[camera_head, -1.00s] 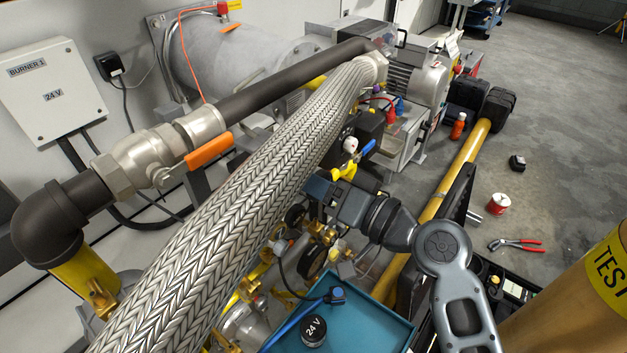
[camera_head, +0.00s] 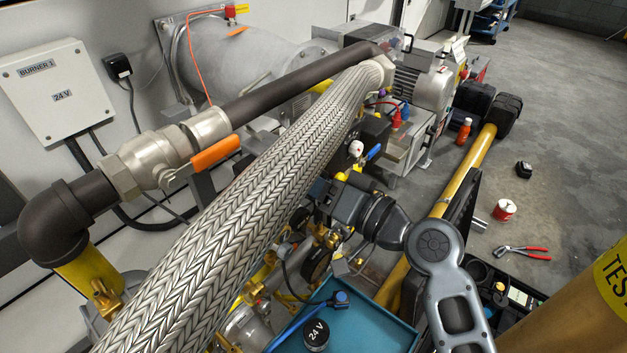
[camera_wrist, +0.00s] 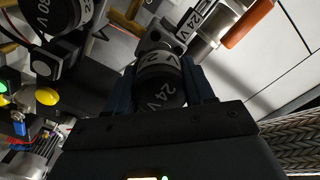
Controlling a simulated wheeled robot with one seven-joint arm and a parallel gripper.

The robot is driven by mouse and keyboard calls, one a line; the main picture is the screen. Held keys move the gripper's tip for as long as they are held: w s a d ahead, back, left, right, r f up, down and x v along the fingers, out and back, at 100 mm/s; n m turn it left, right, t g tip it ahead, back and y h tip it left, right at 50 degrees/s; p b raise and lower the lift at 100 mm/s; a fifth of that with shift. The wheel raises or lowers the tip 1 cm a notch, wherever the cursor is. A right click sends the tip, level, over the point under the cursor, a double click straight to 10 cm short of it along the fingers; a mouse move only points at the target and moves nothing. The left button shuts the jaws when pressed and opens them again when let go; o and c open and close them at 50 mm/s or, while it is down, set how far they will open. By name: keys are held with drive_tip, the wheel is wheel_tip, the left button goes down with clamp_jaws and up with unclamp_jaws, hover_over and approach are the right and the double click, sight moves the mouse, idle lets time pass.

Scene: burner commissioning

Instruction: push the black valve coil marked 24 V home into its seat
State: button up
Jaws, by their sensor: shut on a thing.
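In the wrist view my gripper (camera_wrist: 165,88) is shut on a black coil marked 24 V (camera_wrist: 160,92), with one dark finger on each side. The coil lies in line with a silver metal valve part (camera_wrist: 157,48) just beyond it; I cannot tell how far it sits on its seat. In the head view my gripper (camera_head: 322,190) reaches in beside the braided hose (camera_head: 235,215), and the held coil is hidden there. Another black 24 V coil (camera_head: 316,334) stands in the blue tray (camera_head: 385,318).
The braided hose passes close to my gripper. In the wrist view a coil marked 230 V (camera_wrist: 52,22), a yellow button (camera_wrist: 47,96) and an orange lever (camera_wrist: 247,24) are nearby. Brass fittings crowd below the hose. A yellow pipe (camera_head: 470,170) runs to the right.

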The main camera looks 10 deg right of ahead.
drive_tip(key=shift+x, duration=1.85)
drive_tip(key=o, duration=1.4)
drive_tip(key=shift+c, duration=0.2)
drive_tip(key=v, duration=0.7)
drive_tip(key=shift+s+d, duration=0.25)
drive_tip(key=shift+s, duration=0.05)
